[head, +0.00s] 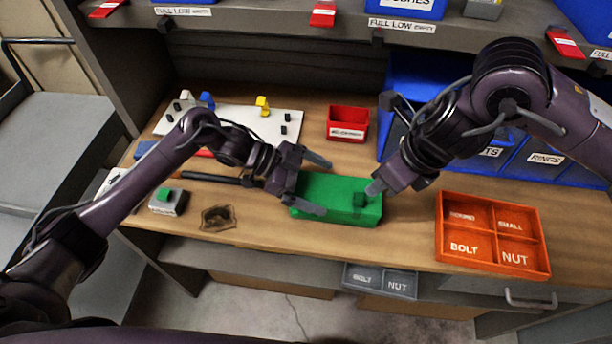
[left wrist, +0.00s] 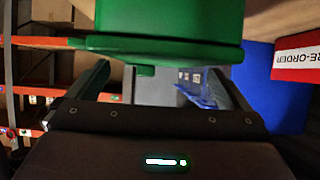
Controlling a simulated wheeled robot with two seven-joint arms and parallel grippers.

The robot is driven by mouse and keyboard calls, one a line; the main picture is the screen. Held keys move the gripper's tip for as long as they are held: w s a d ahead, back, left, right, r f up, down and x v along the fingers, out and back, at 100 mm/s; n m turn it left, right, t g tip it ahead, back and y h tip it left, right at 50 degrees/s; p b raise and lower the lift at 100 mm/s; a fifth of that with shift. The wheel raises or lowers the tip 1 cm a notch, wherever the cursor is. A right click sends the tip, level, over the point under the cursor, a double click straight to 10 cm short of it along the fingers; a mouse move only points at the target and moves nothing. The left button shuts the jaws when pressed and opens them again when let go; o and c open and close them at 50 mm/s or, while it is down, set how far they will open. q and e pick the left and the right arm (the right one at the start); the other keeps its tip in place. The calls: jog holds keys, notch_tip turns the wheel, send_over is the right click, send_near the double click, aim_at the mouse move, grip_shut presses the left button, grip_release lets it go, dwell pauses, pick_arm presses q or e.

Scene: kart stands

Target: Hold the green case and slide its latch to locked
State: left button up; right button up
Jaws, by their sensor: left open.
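The green case (head: 335,188) lies on the wooden bench in the middle of the head view. A small darker green block, apparently the latch (head: 360,199), sits near its right end. My left gripper (head: 325,187) is open at the case's left part, one finger toward the far side and one toward the near side. In the left wrist view the case (left wrist: 165,25) fills the top, ahead of the open fingers (left wrist: 165,88). My right gripper (head: 374,188) is just beside the latch; its finger gap is hidden, and I cannot tell whether it touches.
An orange divided tray (head: 492,236) stands to the right and a small red bin (head: 347,123) behind the case. Blue bins (head: 545,163) stand behind my right arm. A white board (head: 235,121) with pegs lies back left. Bare bench lies in front of the case.

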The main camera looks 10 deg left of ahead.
aim_at(334, 191)
pick_arm(q)
jog(key=x, duration=0.5)
jog(key=c, duration=1)
pick_arm(e)
jog(key=shift+c, duration=0.5)
pick_arm(q)
jog(key=shift+c, duration=0.2)
pick_arm(e)
jog(key=shift+w+d+f+n, duration=0.1)
jog(key=shift+w+d+n, duration=0.05)
jog(key=shift+d+n, duration=0.2)
jog(key=c, duration=0.5)
jog(key=d+n, duration=0.2)
jog(key=w+d+n+g, duration=0.1)
jog(key=d+n, duration=0.1)
jog(key=w+d+n+g+y, duration=0.1)
jog(key=d+n, duration=0.1)
jog(key=shift+d+r, duration=0.2)
jog(key=shift+d, duration=0.1)
grip_shut()
jog(key=shift+w+d+r+n, duration=0.1)
jog(key=shift+d+n, duration=0.25)
jog(key=shift+n, duration=0.2)
